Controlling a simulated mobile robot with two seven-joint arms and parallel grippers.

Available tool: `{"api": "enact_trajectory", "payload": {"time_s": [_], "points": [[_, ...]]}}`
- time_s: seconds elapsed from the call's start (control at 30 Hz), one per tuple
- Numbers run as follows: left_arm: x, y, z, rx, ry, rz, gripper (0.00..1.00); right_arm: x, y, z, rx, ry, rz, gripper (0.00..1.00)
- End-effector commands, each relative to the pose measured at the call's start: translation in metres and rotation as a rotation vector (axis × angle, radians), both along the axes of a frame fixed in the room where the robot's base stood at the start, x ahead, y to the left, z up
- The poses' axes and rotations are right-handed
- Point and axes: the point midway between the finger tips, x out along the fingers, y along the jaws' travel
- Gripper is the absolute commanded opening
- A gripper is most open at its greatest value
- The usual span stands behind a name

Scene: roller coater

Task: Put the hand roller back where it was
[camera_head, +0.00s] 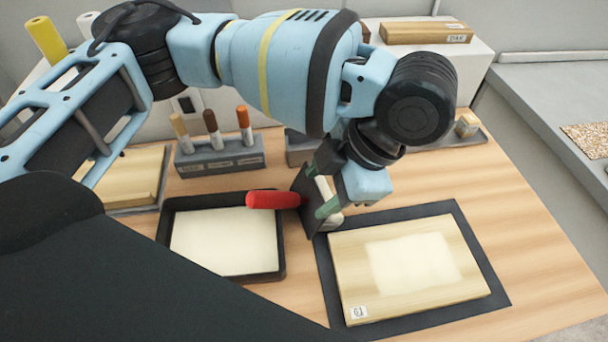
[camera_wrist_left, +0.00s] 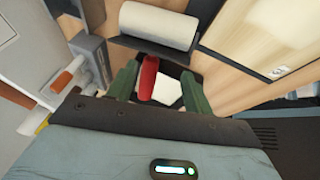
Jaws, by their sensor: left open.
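In the left wrist view, the red handle (camera_wrist_left: 148,78) shows between the spread green fingers of my left gripper (camera_wrist_left: 157,88). A pale roller cylinder (camera_wrist_left: 158,24) lies along a dark grey holder (camera_wrist_left: 150,47) beyond them. The fingers are open; I cannot tell whether they touch the handle. My right gripper is not in view.
A wooden board (camera_head: 360,285) with a pale coated patch lies on a dark mat (camera_head: 492,265) at right. A grey rack (camera_head: 225,160) with several coloured handles stands behind the paint tray. Another board (camera_head: 140,178) lies at left.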

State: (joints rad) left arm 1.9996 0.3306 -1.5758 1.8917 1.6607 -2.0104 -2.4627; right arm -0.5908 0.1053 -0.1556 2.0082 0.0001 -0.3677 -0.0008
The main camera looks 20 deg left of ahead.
Motion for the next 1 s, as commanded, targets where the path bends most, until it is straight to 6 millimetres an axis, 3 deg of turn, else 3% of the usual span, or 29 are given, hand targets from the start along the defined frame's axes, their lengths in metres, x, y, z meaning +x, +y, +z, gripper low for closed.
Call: {"api": "enact_trajectory", "payload": {"time_s": [0.37,0.6,0.83,1.0], "points": [[0.000,0.001,-0.002,-0.001,0.001,-0.001,0.51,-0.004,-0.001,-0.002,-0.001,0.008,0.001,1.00],[-0.002,0.011,-0.023,0.000,0.004,0.001,0.51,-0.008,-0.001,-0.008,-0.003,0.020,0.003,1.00],[-0.001,0.015,-0.028,-0.001,0.000,0.001,0.51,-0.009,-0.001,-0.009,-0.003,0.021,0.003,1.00],[0.000,0.030,-0.048,-0.001,0.005,0.003,0.51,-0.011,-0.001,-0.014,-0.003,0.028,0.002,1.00]]}}
